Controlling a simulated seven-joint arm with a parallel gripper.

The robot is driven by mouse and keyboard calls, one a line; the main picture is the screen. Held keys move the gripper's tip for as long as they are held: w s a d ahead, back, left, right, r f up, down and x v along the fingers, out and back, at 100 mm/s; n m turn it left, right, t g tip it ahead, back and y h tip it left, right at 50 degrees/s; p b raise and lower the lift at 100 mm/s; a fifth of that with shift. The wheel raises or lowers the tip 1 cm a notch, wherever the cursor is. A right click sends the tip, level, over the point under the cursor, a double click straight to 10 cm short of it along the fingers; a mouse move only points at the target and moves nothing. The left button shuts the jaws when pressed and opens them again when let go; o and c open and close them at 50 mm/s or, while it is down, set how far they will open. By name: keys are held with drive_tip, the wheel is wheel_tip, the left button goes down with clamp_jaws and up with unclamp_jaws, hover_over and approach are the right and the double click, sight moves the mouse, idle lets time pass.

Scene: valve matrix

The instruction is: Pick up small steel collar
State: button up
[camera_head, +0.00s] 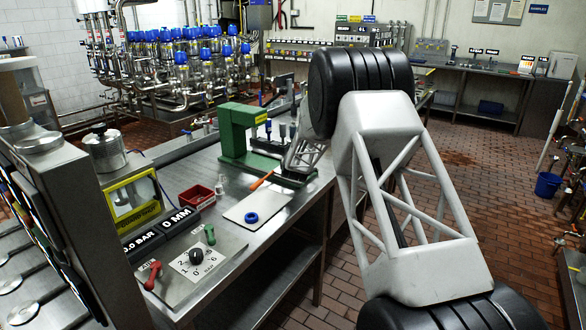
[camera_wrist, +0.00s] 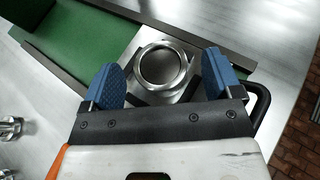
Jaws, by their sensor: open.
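In the wrist view my gripper (camera_wrist: 163,78) is open, with its two blue pads apart and nothing held between them. Past and between the pads is a round steel ring (camera_wrist: 141,60) on a square metal block, on the green press base. I cannot tell whether this ring is the small steel collar or a seat in the block. Small shiny steel pieces (camera_wrist: 10,128) stand at the left edge, partly cut off. In the head view my gripper is at the green press (camera_head: 236,130), and my arm hides the ring.
The steel bench holds a white board with a blue ring (camera_head: 251,217), a red bin (camera_head: 196,197), an orange-handled tool (camera_head: 262,181) and a panel with a black knob (camera_head: 196,256). The press frame stands close left of my gripper. The bench's front edge is near.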

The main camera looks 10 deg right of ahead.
drive_tip(key=shift+c, duration=0.4)
drive_tip(key=c, duration=1)
drive_tip(key=shift+c, duration=0.2)
drive_tip(key=shift+r, duration=0.2)
drive_tip(key=shift+r, duration=1.55)
drive_tip(key=s+r, duration=0.1)
drive_tip(key=s, duration=1.5)
drive_tip(key=shift+a+r, duration=0.3)
drive_tip(key=shift+a, duration=0.1)
